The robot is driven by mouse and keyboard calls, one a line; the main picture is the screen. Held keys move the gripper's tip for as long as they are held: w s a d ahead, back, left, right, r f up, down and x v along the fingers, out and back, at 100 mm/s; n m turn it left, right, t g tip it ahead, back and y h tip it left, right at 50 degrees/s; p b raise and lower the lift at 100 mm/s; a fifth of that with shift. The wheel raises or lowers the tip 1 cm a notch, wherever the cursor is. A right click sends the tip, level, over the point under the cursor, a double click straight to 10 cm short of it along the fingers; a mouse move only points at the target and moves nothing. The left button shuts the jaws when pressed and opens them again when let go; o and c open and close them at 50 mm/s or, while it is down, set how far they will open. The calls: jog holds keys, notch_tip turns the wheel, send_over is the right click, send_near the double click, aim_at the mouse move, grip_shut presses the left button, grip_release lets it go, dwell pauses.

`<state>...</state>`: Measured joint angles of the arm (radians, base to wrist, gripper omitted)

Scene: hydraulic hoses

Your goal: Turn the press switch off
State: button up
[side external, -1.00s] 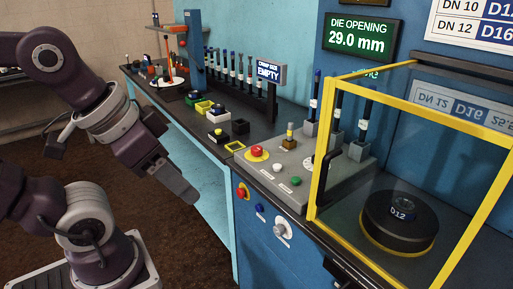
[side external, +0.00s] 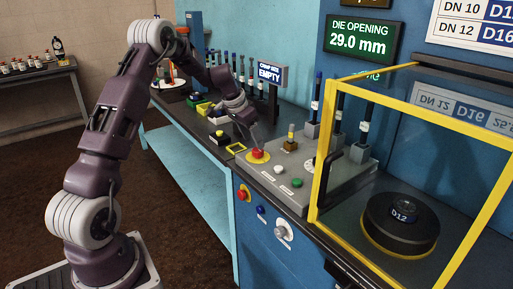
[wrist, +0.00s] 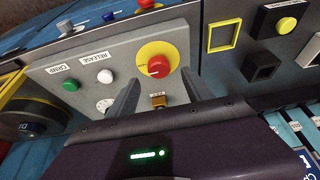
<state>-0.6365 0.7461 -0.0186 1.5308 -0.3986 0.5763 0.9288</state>
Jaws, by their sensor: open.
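My gripper (wrist: 161,77) is open and empty, with its two fingers pointing at the grey control panel (side external: 316,182). In the side external view my gripper (side external: 252,136) is low over the panel's back left corner, close to the red button and the brass switch. In the wrist view the brass switch (wrist: 158,101) appears between the fingers, partly hidden by my gripper body. I cannot tell whether the fingers touch anything.
A red button on a yellow disc (side external: 258,154) sits beside the brass switch. White (side external: 278,169) and green (side external: 297,182) buttons are nearer the front. A yellow-framed clear guard (side external: 322,190) stands to the right. Dark upright tools (side external: 316,100) stand behind the panel.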

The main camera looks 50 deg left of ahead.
aim_at(257, 150)
jog(key=x, duration=0.4)
jog(key=shift+w+f, duration=0.1)
jog(key=shift+f, duration=0.3)
grip_shut()
jog(key=shift+d, duration=0.1)
jog(key=n, duration=0.2)
jog(key=n+y, duration=0.1)
jog(key=n, duration=0.1)
jog(key=shift+d+y, duration=0.15)
jog(key=shift+y, duration=0.15)
jog(key=n+y, duration=0.1)
jog(key=n, duration=0.1)
jog(key=n+g, duration=0.1)
jog(key=n, duration=0.2)
jog(key=shift+w+d+n+g+y, duration=0.1)
jog(key=shift+w+n+g+y, duration=0.05)
jog(key=shift+n+g+y, duration=0.2)
jog(key=n, duration=0.2)
jog(key=n+g+y, duration=0.1)
jog(key=n, duration=0.1)
jog(key=shift+g, duration=0.25)
jog(key=shift+w+n+g, duration=0.15)
jog(key=shift+n+g, duration=0.55)
jog(key=shift+n, duration=1.35)
